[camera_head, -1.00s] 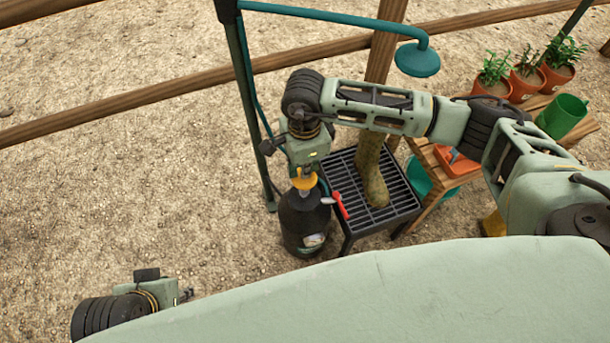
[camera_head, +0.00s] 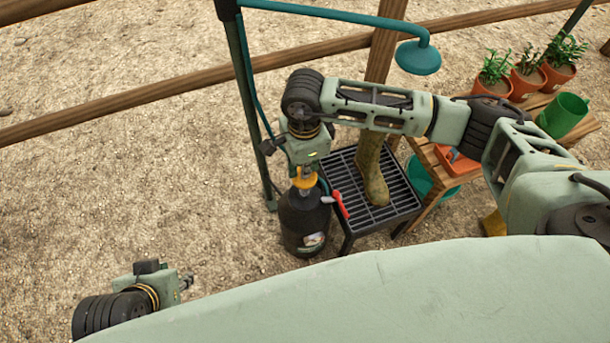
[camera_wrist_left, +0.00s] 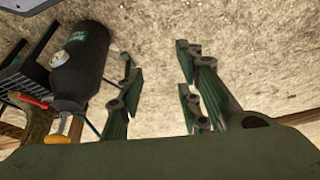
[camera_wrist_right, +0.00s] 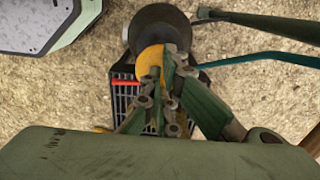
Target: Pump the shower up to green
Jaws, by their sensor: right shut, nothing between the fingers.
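The shower's dark tank (camera_head: 303,222) stands on the gravel. Its yellow pump handle (camera_head: 304,182) is on top, low against the tank. My right gripper (camera_head: 304,170) is above the handle with fingers shut and empty. In the right wrist view its fingertips (camera_wrist_right: 168,62) overlap the yellow handle (camera_wrist_right: 150,60); whether they touch cannot be told. A round pale dial or label (camera_head: 314,240) is on the tank's side, also in the left wrist view (camera_wrist_left: 59,59), too small to read. The teal shower head (camera_head: 418,58) hangs above. My left gripper (camera_wrist_left: 158,75) is open and empty, away from the tank.
A red lever (camera_head: 340,204) is beside the tank. A patterned boot (camera_head: 372,170) stands on a black grate (camera_head: 400,206) at the right. A wooden bench (camera_head: 440,200) holds potted plants (camera_head: 526,75) and a green pot (camera_head: 563,115). The gravel at left is clear.

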